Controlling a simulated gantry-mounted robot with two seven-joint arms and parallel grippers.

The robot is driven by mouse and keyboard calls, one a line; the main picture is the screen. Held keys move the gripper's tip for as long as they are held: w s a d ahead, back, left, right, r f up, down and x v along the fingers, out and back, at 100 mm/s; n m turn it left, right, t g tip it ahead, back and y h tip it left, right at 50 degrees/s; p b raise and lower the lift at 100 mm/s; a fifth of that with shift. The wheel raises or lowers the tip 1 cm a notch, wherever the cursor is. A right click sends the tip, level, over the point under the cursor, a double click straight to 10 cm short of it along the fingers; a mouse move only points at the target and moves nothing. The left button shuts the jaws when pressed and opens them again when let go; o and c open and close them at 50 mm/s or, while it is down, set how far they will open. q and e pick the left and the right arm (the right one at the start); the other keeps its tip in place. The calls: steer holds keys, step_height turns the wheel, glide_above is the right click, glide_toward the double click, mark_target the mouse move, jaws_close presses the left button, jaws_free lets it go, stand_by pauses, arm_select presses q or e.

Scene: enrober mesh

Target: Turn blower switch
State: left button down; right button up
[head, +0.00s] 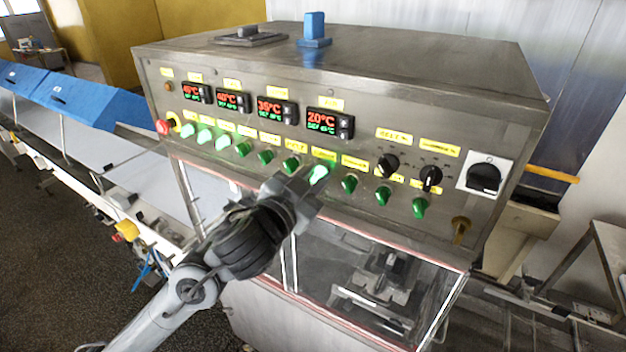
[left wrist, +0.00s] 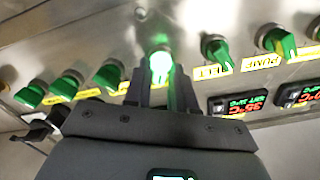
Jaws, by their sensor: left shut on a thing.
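The control panel (head: 350,135) carries a row of green switches under yellow labels. My left gripper (head: 308,182) reaches up to the panel from below. It is shut on a green switch (head: 318,174) that glows brightly, under a yellow label (head: 323,154) too small to read surely. In the left wrist view the gripper's fingers (left wrist: 161,83) stand on either side of the glowing switch (left wrist: 160,64), whose lower part is hidden between them. The neighbouring switch (left wrist: 217,50), labelled BELT, is unlit. My right gripper is not in view.
Other green switches (head: 349,183) stand close on both sides. Several at the left (head: 205,135) glow. Black selector knobs (head: 387,164) and a large black rotary switch (head: 484,178) are at the right. A red button (head: 163,127) is at the far left. Temperature displays (head: 278,108) sit above.

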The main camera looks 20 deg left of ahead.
arm_select(q)
steer(key=shift+m, duration=0.6)
steer(key=c, duration=1.2)
jaws_free()
steer(key=shift+o, duration=0.2)
steer(key=shift+s, duration=0.45)
steer(key=s+a, duration=0.1)
steer(key=s, duration=0.8)
steer(key=shift+s+a+p, duration=0.35)
steer(key=shift+s, duration=0.05)
